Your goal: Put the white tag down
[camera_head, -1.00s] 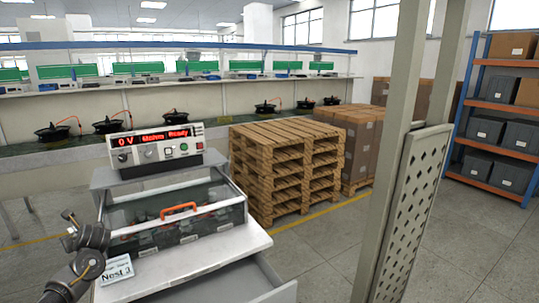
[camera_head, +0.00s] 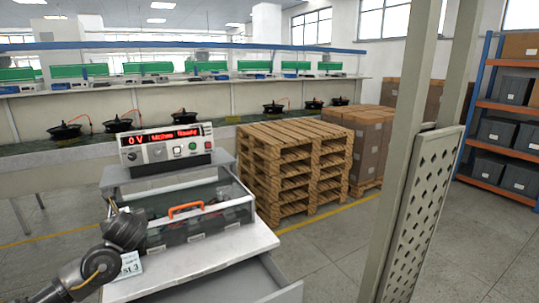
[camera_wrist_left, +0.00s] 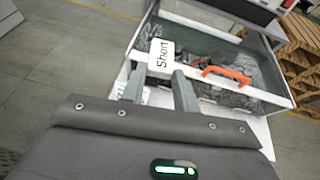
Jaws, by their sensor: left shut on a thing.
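My left gripper (camera_wrist_left: 158,80) is shut on a white tag (camera_wrist_left: 161,56) that reads "Short", between its two fingertips in the left wrist view. The tag shows in front of the clear-walled box with an orange handle; I cannot tell whether it touches anything below. In the head view my left gripper (camera_head: 110,208) is at the left end of this box, and the held tag cannot be made out there. A white "Nest 3" card (camera_head: 131,265) lies on the bench, partly hidden behind my gripper. My right gripper is not in view.
The clear-walled box (camera_head: 204,226) with its orange handle (camera_head: 186,209) stands on the white bench (camera_head: 200,265). A tester with a red display (camera_head: 168,147) stands behind it. An open drawer (camera_head: 265,285) is at the front right. Wooden pallets (camera_head: 290,170) and a grey post (camera_head: 405,150) are farther right.

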